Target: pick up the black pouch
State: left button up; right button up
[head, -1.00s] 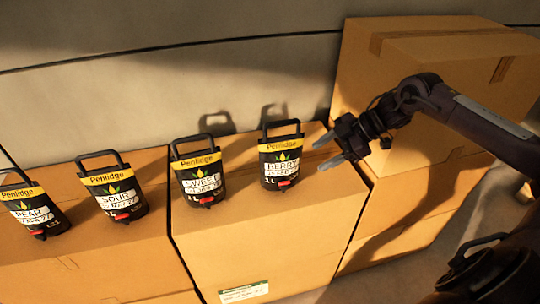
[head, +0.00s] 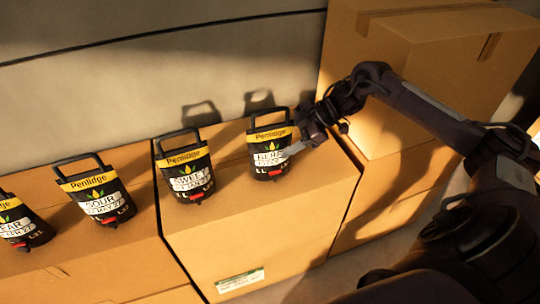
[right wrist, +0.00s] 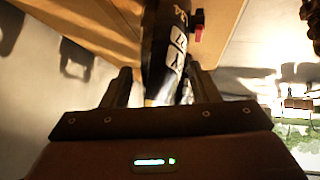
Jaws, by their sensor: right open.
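Several black pouches with yellow "Penlidge" bands, top handles and red spouts stand in a row on cardboard boxes. The rightmost, labelled like "BERRY" (head: 266,158), stands upright near the right end of its box. My right gripper (head: 292,145) is open at this pouch's right edge, one finger overlapping its front. In the right wrist view the pouch (right wrist: 163,50) shows between the two open fingers (right wrist: 163,88); contact cannot be told. The "SWEET" pouch (head: 185,172), the "SOUR" pouch (head: 95,195) and a cut-off one (head: 18,222) stand further left. My left gripper is out of view.
The pouches stand on cardboard boxes (head: 265,235) against a pale wall (head: 120,100). A taller cardboard box (head: 420,75) rises behind my right arm. The box top right of the "BERRY" pouch is bare.

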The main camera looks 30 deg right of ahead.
jog(key=shift+w+a+f, duration=0.1)
jog(key=shift+a+f, duration=0.1)
jog(key=shift+a, duration=0.05)
grip_shut()
jog(key=shift+d, duration=0.1)
dwell(1.1)
